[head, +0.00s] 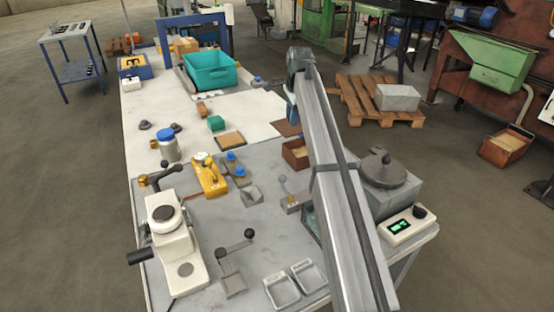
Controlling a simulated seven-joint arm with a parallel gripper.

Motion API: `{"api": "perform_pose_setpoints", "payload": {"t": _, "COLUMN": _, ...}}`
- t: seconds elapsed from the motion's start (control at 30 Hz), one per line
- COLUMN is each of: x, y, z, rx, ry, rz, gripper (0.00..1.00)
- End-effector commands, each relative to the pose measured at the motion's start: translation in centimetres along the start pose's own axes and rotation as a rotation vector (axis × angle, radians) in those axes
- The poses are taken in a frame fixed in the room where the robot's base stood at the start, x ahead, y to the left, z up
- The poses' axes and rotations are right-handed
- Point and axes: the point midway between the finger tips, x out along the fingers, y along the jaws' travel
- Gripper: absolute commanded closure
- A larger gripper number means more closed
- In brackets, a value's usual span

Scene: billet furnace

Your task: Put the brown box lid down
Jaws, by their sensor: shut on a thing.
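The brown box (295,153) stands open on the bench, left of my arm, with tan contents showing inside. The flat brown box lid (284,128) is just behind the box, directly under my gripper (291,119). My gripper points down and is shut on the lid. My arm hides the lid's right side and most of the fingers. I cannot tell whether the lid touches the bench.
A teal bin (210,72) stands at the back. A grey lidded pot (385,170) is right of my arm. White bench surface is clear left of the lid.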

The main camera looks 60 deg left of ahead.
Motion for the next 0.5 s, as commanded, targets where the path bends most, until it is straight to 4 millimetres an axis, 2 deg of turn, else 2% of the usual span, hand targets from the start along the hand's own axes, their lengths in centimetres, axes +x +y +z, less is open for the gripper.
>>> {"api": "perform_pose_setpoints", "payload": {"t": 0.03, "x": 0.8, "y": 0.0, "z": 1.3, "rx": -0.013, "ry": -0.003, "rz": 0.001, "gripper": 1.0}}
{"api": "perform_pose_setpoints", "payload": {"t": 0.23, "x": 3.3, "y": 0.4, "z": 5.6, "rx": -0.1, "ry": -0.02, "rz": 0.001, "gripper": 1.0}}
{"api": "perform_pose_setpoints", "payload": {"t": 0.5, "x": 4.1, "y": 1.0, "z": 7.1, "rx": -0.366, "ry": -0.071, "rz": -0.001, "gripper": 1.0}}
